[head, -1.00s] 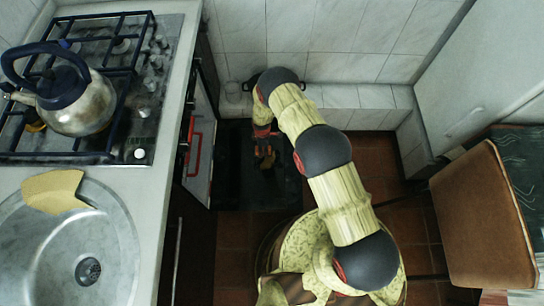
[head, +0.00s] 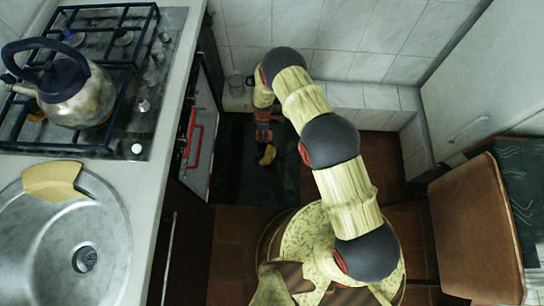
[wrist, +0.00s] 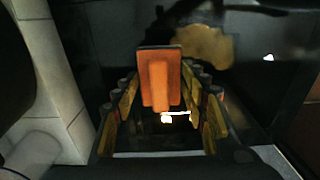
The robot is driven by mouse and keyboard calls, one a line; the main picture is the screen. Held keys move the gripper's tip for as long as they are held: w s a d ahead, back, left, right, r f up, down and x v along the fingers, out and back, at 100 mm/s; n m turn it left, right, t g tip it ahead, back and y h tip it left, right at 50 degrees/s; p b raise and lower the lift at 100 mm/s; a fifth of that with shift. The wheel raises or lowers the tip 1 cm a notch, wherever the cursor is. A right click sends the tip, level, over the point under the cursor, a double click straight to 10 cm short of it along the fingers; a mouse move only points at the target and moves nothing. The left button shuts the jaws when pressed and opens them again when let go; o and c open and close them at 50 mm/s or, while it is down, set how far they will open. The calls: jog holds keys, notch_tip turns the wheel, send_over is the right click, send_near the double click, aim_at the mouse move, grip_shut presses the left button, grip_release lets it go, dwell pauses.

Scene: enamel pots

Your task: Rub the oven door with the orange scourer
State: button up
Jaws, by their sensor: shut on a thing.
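My gripper (wrist: 160,85) is shut on the orange scourer (wrist: 160,72), which shows as a flat orange block between the fingers in the wrist view. In the head view my gripper (head: 263,132) is small and points down over a dark flat panel (head: 232,180), which looks like the lowered oven door. A tan patch (head: 267,155) lies on this panel just in front of my gripper. The patch also shows in the wrist view (wrist: 208,45), beyond the scourer. I cannot tell whether the scourer touches the panel.
The counter holds a hob with a kettle (head: 75,95) and a sink (head: 55,240) with a tan cloth-like piece (head: 54,181) on its rim. A tiled wall stands behind; a brown chair (head: 475,225) stands right.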

jog(key=shift+r+p, duration=0.3)
jog(key=shift+r, duration=0.75)
